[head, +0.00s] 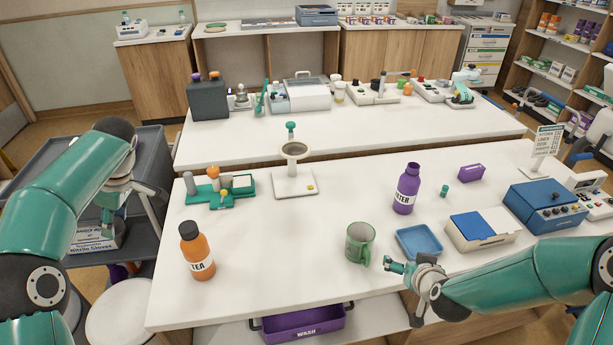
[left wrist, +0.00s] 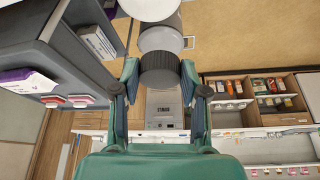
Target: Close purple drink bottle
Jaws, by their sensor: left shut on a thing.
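The purple drink bottle (head: 407,190) stands upright on the near table, right of centre. Its narrow neck is purple, and no dark cap shows on it. My left gripper (head: 108,222) is far left of it, over the grey cart beside the table. In the left wrist view my left gripper (left wrist: 160,85) is shut on a dark grey ribbed cap (left wrist: 160,68) between its fingertips. In the head view the cap cannot be made out. My right gripper (head: 394,265) is empty, low over the table between the green mug and the blue tray; its finger gap is unclear.
An orange bottle (head: 197,252) with a dark cap stands at the table's left. A green mug (head: 360,243) and blue tray (head: 419,242) stand in front of the purple bottle. A small teal piece (head: 445,190) lies right of it. The table's middle is mostly clear.

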